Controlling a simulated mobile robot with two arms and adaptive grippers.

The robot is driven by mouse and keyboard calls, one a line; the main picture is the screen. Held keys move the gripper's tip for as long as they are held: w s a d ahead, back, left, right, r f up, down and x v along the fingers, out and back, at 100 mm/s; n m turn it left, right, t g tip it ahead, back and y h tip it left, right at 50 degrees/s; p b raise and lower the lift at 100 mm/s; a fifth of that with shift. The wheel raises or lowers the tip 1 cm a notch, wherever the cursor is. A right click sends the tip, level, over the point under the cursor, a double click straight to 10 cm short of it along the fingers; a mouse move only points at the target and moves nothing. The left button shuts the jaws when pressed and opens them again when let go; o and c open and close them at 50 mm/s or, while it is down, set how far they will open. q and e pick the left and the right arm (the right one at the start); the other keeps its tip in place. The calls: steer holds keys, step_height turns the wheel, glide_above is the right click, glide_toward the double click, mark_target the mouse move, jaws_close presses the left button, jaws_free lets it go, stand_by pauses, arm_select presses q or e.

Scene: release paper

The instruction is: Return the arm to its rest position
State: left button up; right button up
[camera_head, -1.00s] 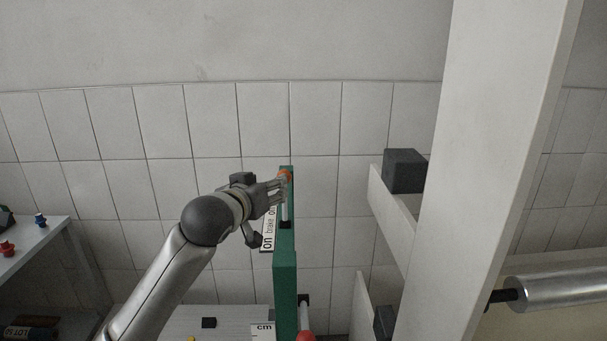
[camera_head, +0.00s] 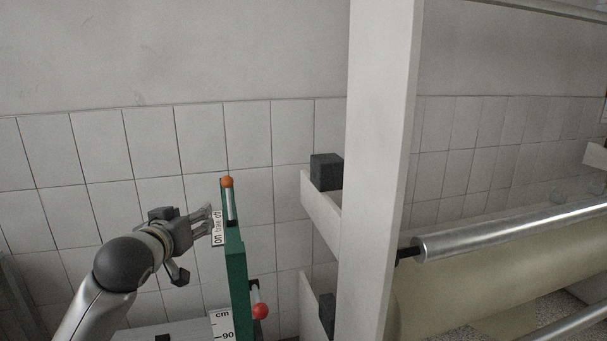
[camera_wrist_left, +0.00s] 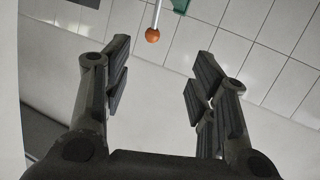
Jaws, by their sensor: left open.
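My left gripper (camera_head: 196,246) is in the head view, at the end of my left arm from the lower left. It is beside the upper part of a green post (camera_head: 237,275), to its left. The post carries a brake lever with an orange knob (camera_head: 227,182) and a label reading on, brake, off (camera_head: 217,232). In the left wrist view my left gripper (camera_wrist_left: 158,78) has its fingers wide apart with nothing between them. The orange knob (camera_wrist_left: 152,35) is beyond the fingertips, apart from them. My right gripper is in neither view.
A pale upright beam (camera_head: 378,150) stands right of the post, with a dark block (camera_head: 326,171) beside it. A metal roller (camera_head: 505,232) and a yellowish paper roll (camera_head: 490,275) lie further right. A red knob (camera_head: 260,311) and a cm ruler (camera_head: 222,326) are low on the post.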

arm_select(q)
steer(key=s+d+f+m+g, duration=0.1)
steer(key=s+f+g, duration=0.1)
steer(key=s+f, duration=0.5)
steer(key=s+d+f+g, duration=0.15)
steer(key=s+f, duration=0.25)
steer(key=f, duration=0.6)
steer(key=s+d+f+m+g, duration=0.1)
steer(key=s+f+g, duration=0.1)
steer(key=s+f, duration=0.5)
steer(key=s+f+m+g, duration=0.1)
steer(key=s+f+g, duration=0.2)
steer(key=s+f, duration=0.6)
steer(key=s+f+g, duration=0.3)
steer(key=s+f, duration=0.1)
steer(key=s, duration=0.9)
step_height(320, 180, down, 29)
steer(key=s+g+b, duration=0.2)
steer(key=s+a+f, duration=0.2)
steer(key=s+f, duration=0.6)
steer(key=s+a+f+b, duration=0.1)
steer(key=s+f, duration=0.7)
steer(key=shift+a+f+m+g+y, duration=0.3)
steer(key=shift+a+f+g, duration=0.05)
steer(key=shift+a+f, duration=0.05)
